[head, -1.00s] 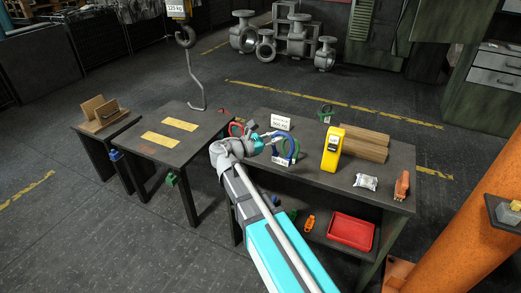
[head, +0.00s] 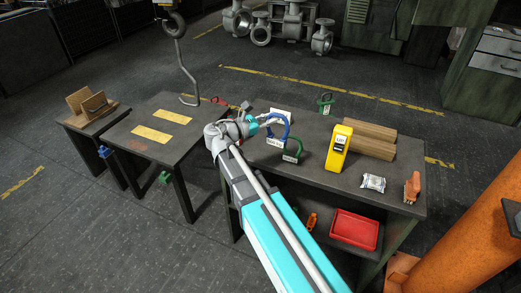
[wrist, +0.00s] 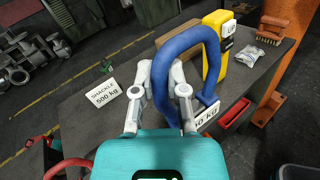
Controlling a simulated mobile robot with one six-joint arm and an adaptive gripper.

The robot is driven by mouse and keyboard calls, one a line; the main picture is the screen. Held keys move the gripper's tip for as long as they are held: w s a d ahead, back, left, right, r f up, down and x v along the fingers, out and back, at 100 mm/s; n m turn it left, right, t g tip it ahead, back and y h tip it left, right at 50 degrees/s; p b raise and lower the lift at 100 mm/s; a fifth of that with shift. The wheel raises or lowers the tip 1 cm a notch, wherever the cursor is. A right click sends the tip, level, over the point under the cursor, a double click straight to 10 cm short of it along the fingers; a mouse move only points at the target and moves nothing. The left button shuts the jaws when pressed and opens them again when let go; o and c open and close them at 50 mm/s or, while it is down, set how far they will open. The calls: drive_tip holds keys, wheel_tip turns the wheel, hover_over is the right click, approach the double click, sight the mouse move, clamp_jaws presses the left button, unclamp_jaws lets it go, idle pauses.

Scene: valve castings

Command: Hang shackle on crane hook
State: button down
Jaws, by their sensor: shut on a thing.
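My gripper (head: 258,121) is shut on a thick blue shackle (head: 285,124), at the left part of the right-hand bench. In the wrist view the blue shackle (wrist: 187,46) arches up between the two fingers (wrist: 160,92), and its lower end shows near a white weight card (wrist: 208,115). It appears held above the bench top; the exact gap is unclear.
The left table (head: 150,118) is mostly clear.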

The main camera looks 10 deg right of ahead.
drive_tip(key=shift+a, duration=0.2)
drive_tip(key=shift+a+t, duration=0.3)
drive_tip(key=shift+a, duration=0.4)
drive_tip(key=shift+f, duration=0.1)
wheel_tip(320, 180, down, 2)
drive_tip(key=shift+a+f+b, duration=0.15)
drive_tip(key=shift+f+b, duration=0.05)
drive_tip(key=shift+b, duration=1.05)
drive_tip(key=w+f+b, duration=0.9)
drive_tip(key=w, duration=0.4)
drive_tip(key=shift+a, duration=0.25)
